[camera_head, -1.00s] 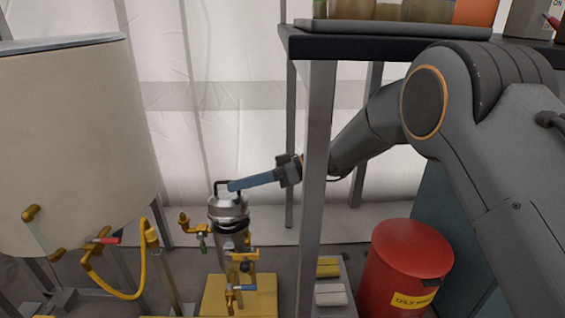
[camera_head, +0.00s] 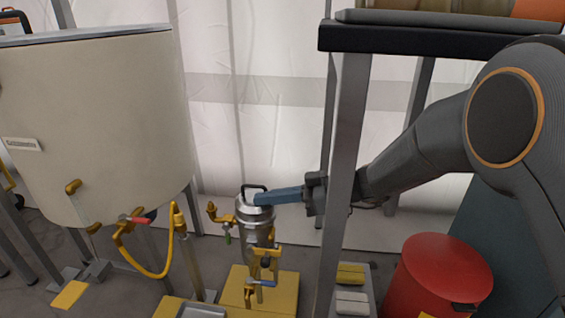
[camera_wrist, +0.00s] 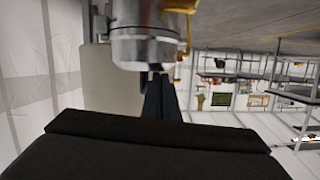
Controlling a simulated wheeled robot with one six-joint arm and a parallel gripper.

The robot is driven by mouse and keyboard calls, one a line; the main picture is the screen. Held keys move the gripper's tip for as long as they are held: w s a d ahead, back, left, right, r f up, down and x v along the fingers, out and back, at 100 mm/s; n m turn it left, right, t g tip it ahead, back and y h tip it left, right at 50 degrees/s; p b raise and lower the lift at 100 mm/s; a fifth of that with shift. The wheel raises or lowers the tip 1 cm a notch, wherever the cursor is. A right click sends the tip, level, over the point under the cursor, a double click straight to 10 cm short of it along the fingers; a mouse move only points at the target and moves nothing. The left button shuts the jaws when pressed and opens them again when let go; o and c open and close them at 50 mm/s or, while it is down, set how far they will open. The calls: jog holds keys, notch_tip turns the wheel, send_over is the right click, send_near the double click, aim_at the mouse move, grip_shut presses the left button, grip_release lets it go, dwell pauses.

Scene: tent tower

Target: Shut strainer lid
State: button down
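The strainer (camera_head: 257,234) is an upright metal canister on yellow pipework. Its round metal lid (camera_head: 245,210) lies on top and looks level; a dark loop handle (camera_head: 253,187) stands up from it. I cannot tell whether the lid is fully seated. My gripper (camera_head: 257,199) reaches in from the right, its long blue fingers together and their tips over the lid beside the handle. Contact is unclear. In the wrist view, the strainer (camera_wrist: 146,48) fills the top middle, and the tips of my gripper (camera_wrist: 157,76) lie against its outline, with nothing visible between them.
A large cream tank (camera_head: 95,125) with taps and a yellow hose (camera_head: 150,268) stands left. A grey table leg (camera_head: 342,180) stands in front of my forearm, under a dark tabletop (camera_head: 420,40). A red bin (camera_head: 440,275) stands at lower right. White sheeting hangs behind.

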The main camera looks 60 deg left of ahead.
jog(key=shift+d+f, duration=0.1)
jog(key=p+v, duration=0.2)
jog(key=v, duration=0.5)
jog(key=shift+w+d, duration=0.15)
jog(key=shift+w, duration=0.2)
